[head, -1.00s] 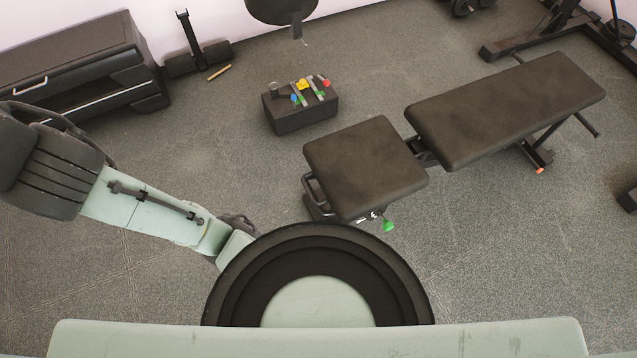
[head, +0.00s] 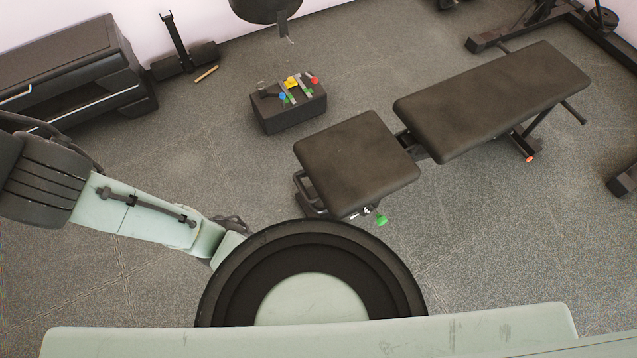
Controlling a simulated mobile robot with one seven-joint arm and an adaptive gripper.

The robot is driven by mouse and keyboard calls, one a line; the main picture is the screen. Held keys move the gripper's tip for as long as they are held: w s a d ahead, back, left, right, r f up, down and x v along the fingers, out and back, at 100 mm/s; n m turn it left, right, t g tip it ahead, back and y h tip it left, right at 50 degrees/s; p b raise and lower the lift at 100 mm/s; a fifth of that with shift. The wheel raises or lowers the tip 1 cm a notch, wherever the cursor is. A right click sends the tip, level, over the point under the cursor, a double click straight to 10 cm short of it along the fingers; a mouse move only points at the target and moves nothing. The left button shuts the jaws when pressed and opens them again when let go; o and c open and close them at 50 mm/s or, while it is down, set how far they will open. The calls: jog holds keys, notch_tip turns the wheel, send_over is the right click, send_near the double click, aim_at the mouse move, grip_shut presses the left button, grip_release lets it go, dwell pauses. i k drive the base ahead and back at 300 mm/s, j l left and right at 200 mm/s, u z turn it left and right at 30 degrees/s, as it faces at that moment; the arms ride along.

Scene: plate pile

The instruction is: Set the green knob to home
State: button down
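A dark box (head: 288,119) on the floor beyond the bench carries a small panel with coloured knobs: a yellow one (head: 291,82), a red one (head: 314,79) and a blue one (head: 282,97). Small green spots, one of them a green knob (head: 308,92), also show there, too small to read their setting. A larger green knob (head: 381,220) sticks out under the front of the bench seat. I cannot tell from the picture alone which green one is the task's. My arm reaches in from the left; its gripper fingers do not show.
A padded bench has a seat (head: 357,165) and a long back pad (head: 495,100). A dark cabinet (head: 75,75) stands at the upper left, with a wooden stick (head: 206,74) nearby. A black rack frame (head: 530,30) is at the upper right.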

aim_at(381, 220)
jog(key=k+l+z, duration=0.1)
jog(key=z, duration=0.55)
jog(key=l+u, duration=0.4)
jog(key=l, duration=0.3)
jog(key=j+z, duration=0.4)
jog(key=j, duration=0.35)
jog(key=j+z, duration=0.4)
jog(key=j, duration=0.35)
jog(key=u, duration=0.65)
jog(key=z, duration=0.75)
